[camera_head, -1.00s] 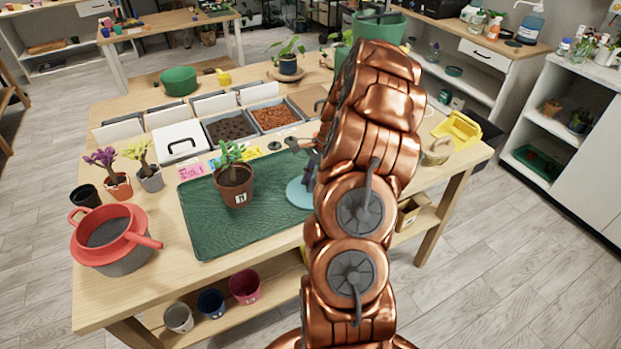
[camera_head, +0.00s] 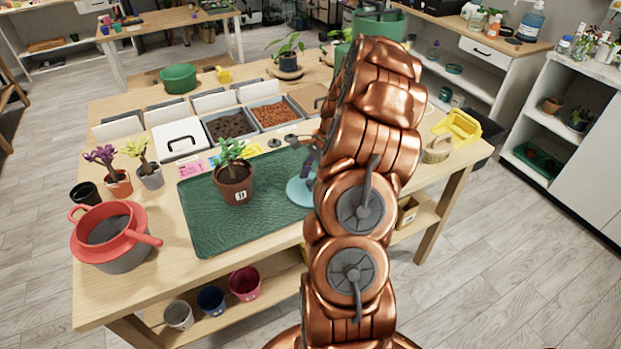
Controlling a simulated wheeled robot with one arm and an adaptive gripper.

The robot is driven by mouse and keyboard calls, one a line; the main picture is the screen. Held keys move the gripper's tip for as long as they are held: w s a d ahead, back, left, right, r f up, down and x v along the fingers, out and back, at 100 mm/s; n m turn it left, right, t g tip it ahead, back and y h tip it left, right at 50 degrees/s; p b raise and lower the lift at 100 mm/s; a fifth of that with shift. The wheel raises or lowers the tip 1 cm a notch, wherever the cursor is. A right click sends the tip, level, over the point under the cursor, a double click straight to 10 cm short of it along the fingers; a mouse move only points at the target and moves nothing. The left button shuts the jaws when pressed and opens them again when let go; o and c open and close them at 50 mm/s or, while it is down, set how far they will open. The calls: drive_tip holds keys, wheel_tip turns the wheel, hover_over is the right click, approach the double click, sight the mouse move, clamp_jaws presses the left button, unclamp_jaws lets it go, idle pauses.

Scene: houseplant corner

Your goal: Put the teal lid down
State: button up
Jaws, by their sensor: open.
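The teal lid (camera_head: 297,192) shows as a pale blue-teal disc at the right edge of the green mat (camera_head: 215,225), apparently lying flat. My copper arm hides its right part. My gripper (camera_head: 311,165) shows only as a small dark bit left of the arm, over or just behind the lid. It is open; its fingertips are mostly hidden, and I cannot tell whether they touch the lid.
A potted plant (camera_head: 234,184) stands on the mat left of the lid. Behind are soil bins (camera_head: 268,115) and a white-lidded bin (camera_head: 180,140). A red-rimmed pot (camera_head: 112,240) stands at the front left. The mat's front is clear.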

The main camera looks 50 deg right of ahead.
drive_tip(key=b+v, duration=0.3)
drive_tip(key=v, duration=0.8)
drive_tip(key=shift+r, duration=0.4)
drive_tip(key=s+a+r+n+g+h, duration=0.15)
drive_tip(key=a+n, duration=0.45)
drive_tip(key=a, duration=0.7)
drive_tip(key=s+a+r+n+g, duration=0.1)
drive_tip(key=a+r+n, duration=0.3)
drive_tip(key=a, duration=0.9)
drive_tip(key=s+a+f+n+h, duration=0.1)
drive_tip(key=s+a+n, duration=0.4)
drive_tip(key=s, duration=0.5)
drive_tip(key=s+a+f+n+h, duration=0.2)
drive_tip(key=s+a+f+n, duration=0.2)
drive_tip(key=s, duration=0.5)
drive_tip(key=a+n, duration=0.2)
drive_tip(key=shift+s+n+g, duration=0.35)
drive_tip(key=shift+s+n, duration=0.05)
